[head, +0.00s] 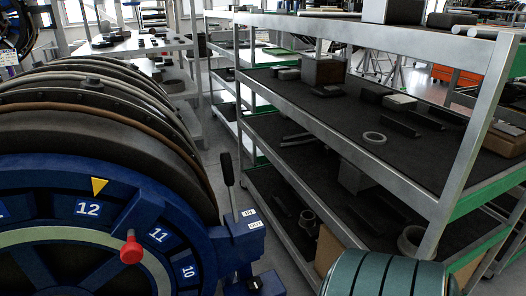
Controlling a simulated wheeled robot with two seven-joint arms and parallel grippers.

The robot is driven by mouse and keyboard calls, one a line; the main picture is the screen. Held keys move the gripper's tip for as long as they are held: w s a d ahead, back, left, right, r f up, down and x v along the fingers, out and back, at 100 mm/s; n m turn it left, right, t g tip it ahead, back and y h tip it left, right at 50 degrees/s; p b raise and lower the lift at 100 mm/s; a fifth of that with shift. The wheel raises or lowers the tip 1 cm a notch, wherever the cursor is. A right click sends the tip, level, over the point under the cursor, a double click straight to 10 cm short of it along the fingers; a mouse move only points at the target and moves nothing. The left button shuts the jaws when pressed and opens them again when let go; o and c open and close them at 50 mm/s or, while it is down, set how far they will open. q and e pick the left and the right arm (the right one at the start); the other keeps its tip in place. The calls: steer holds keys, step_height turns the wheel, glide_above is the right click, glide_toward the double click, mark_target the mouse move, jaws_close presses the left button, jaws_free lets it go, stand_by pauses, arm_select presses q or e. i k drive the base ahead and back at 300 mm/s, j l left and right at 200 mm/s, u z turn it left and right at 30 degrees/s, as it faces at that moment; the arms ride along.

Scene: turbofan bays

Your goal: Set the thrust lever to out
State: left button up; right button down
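I cannot tell from this angle which label the lever is set to. Neither of my grippers shows in the head view, and nothing is seen touching the lever.
The blue numbered wheel (60,182), with a red knob (131,249) and yellow pointer, fronts a dark ribbed engine body on the left. A metal shelf rack (400,190) stands close on the right. A teal banded cylinder (385,275) is at bottom right. Grey floor shows between.

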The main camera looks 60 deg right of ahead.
mark_target(226, 159)
steer(key=z, duration=1.6)
